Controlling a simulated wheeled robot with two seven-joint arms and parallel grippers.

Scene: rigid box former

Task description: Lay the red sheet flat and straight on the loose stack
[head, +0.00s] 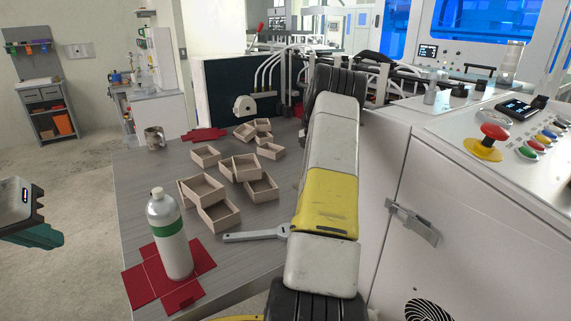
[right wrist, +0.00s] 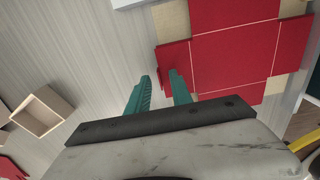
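In the right wrist view a red, cross-shaped sheet (right wrist: 235,55) with pale crease lines lies over tan sheets (right wrist: 171,20). Tan squares show in its corner notches. Whether the red sheet is fully flat and straight on them I cannot tell. My right gripper (right wrist: 160,76) has its teal fingers apart, at the left flap of the red sheet; nothing is clearly gripped. In the head view my right arm hides this gripper and most of that area. My left gripper (head: 48,238) is off the table at the left edge; its finger gap is unclear.
A bottle (head: 169,235) stands on another red sheet (head: 140,285) at the table's front. Several tan box trays (head: 217,212) fill the middle. A grey wrench-like tool (head: 255,235), a metal mug (head: 154,138) and a red piece (head: 205,134) lie around them. The machine's control panel is right.

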